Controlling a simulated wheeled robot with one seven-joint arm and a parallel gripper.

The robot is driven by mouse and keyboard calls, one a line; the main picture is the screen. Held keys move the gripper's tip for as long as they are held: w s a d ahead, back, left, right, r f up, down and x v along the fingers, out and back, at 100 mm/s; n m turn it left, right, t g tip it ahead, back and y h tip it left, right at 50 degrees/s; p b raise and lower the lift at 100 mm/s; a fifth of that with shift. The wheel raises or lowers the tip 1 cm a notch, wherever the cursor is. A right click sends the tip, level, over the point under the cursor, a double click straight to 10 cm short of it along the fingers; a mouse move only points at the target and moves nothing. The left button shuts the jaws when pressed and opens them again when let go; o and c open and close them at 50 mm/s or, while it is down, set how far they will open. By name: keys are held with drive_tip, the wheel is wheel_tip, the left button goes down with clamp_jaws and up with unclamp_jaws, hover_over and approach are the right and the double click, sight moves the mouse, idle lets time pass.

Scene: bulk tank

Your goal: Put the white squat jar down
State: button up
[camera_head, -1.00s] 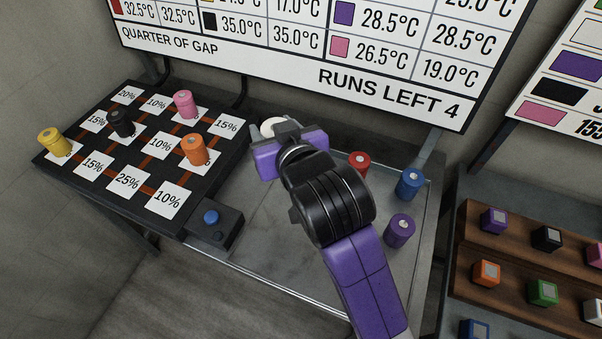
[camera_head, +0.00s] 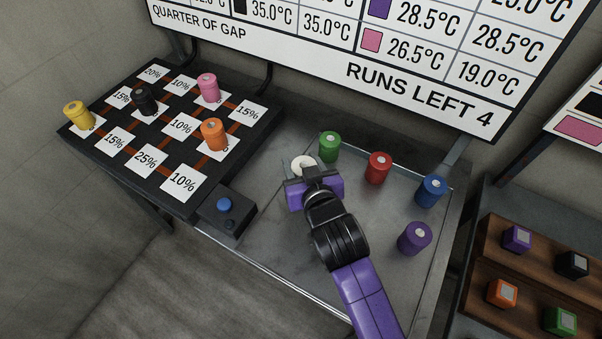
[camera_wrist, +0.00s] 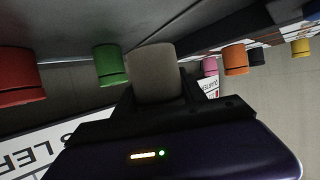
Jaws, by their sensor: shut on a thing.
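The white squat jar (camera_head: 303,163) is at my gripper's tip, over the left part of the grey metal tray, and its lower part is hidden by the gripper. My gripper (camera_head: 306,180) is shut on it. In the wrist view the jar (camera_wrist: 155,74) shows as a grey-white cylinder between the dark fingers (camera_wrist: 157,98). I cannot tell whether the jar touches the tray.
Green (camera_head: 329,147), red (camera_head: 377,168), blue (camera_head: 431,191) and purple (camera_head: 414,238) jars stand on the metal tray (camera_head: 275,240). A black percent board (camera_head: 150,172) with several jars is left. The tray's front middle is clear.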

drive_tip(key=shift+f, duration=2.2)
drive_tip(key=shift+f, duration=0.15)
drive_tip(key=o, duration=1.5)
drive_tip(key=shift+s+r, duration=0.1)
drive_tip(key=shift+r, duration=0.1)
drive_tip(key=v, duration=1.2)
